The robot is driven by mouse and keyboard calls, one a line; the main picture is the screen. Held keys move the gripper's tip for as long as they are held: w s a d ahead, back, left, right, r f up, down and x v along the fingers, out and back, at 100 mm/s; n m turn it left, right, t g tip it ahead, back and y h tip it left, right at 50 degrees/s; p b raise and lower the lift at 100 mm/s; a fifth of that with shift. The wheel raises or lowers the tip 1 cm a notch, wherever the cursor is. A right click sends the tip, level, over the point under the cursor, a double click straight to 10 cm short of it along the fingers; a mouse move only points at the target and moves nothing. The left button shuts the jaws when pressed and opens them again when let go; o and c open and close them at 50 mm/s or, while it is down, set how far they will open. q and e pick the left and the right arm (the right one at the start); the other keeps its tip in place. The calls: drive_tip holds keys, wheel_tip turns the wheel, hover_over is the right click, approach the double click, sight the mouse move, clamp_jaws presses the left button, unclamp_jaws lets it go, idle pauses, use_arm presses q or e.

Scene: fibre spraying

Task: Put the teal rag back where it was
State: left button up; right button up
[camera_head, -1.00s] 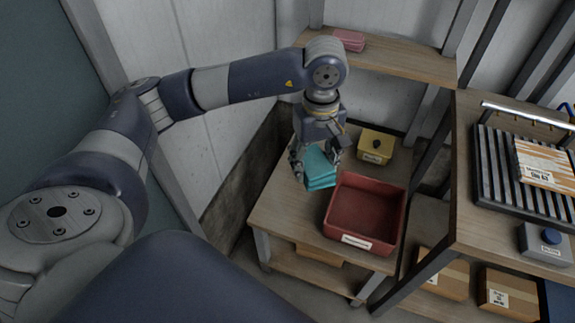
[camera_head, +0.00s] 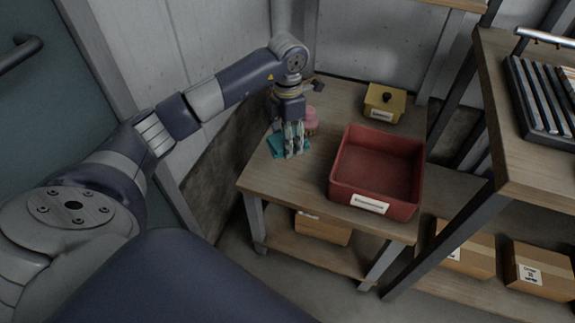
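The teal rag (camera_head: 276,146) is at the left part of the wooden table, beside the dark wall panel. It shows on both sides of my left gripper's fingers, which cover its middle. My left gripper (camera_head: 293,150) points down with its fingers around the rag and appears shut on it. The rag is at or just above the tabletop; I cannot tell whether it touches. My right gripper is out of view.
A pink object (camera_head: 310,121) stands just behind the gripper, partly hidden. A red bin (camera_head: 345,187) with a label fills the table's right part. Bare wooden tabletop (camera_head: 290,180) lies in front of the rag.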

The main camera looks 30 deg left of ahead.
use_arm(q)
hover_over(288, 170)
wheel_tip(288, 170, down, 6)
drive_tip(key=shift+f+b, duration=0.1)
drive_tip(key=shift+b, duration=0.35)
wheel_tip(288, 170, down, 3)
drive_tip(key=shift+s+f+b, duration=0.1)
drive_tip(key=shift+b, duration=0.25)
drive_tip(key=shift+f, duration=0.15)
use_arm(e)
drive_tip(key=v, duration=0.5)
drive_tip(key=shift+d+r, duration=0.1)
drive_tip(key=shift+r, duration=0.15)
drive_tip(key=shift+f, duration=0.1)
use_arm(q)
drive_tip(key=shift+f, duration=0.2)
drive_tip(key=o, duration=1)
drive_tip(key=shift+o, duration=0.2)
drive_tip(key=shift+r, duration=0.1)
